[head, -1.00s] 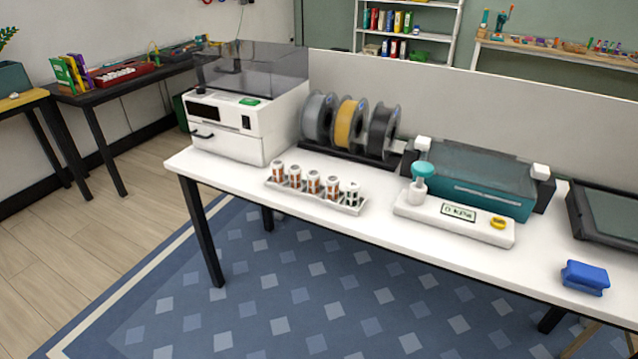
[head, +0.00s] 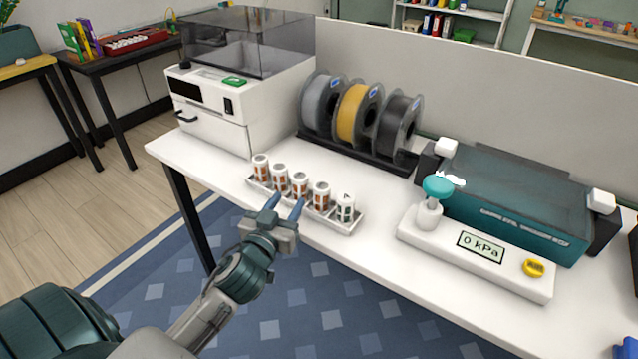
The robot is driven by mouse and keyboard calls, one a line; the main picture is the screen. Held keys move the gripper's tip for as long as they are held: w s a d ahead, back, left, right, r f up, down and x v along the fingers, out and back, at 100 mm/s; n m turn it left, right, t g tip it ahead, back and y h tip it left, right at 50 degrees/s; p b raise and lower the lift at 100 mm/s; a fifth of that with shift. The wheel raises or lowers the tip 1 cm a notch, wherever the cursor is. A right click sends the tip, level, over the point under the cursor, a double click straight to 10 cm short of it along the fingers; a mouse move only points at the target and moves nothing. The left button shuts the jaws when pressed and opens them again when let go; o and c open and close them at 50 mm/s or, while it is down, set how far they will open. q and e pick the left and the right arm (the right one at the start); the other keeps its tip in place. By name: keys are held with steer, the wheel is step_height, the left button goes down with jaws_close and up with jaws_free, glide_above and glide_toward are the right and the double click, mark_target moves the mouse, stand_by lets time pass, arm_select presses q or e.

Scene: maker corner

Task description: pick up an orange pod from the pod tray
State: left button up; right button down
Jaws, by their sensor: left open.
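The white pod tray (head: 348,225) lies near the front edge of the white table. It holds a row of several white pods with orange markings, such as the orange pod (head: 300,184) in the middle. My left gripper (head: 285,207) is open and empty, with two blue-grey fingertips pointing at the tray's front side. It appears just in front of the middle pods; I cannot tell whether it touches the tray. My right gripper is not in view.
A white machine with a clear lid (head: 215,125) stands behind left. A rack of grey, yellow and black spools (head: 352,115) stands behind the tray. A white base with a 0 kPa display (head: 480,247) lies right, before a teal machine (head: 520,200). Table between is clear.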

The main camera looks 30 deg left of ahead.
mark_target(297, 186)
arm_select(q)
steer(key=w, duration=0.3)
steer(key=shift+w+a, duration=0.2)
steer(key=shift+a, duration=0.2)
steer(key=shift+w+a+p, duration=0.15)
steer(key=shift+w+p, duration=0.15)
steer(key=shift+w, duration=0.3)
steer(key=w, duration=0.4)
steer(key=shift+a+f+p, duration=0.2)
steer(key=shift+a+p, duration=0.1)
steer(key=shift+a, duration=0.1)
steer(key=c, duration=0.6)
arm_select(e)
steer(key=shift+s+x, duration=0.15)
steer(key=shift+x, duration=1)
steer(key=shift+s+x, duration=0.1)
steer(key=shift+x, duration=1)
arm_select(q)
steer(key=shift+c, duration=0.2)
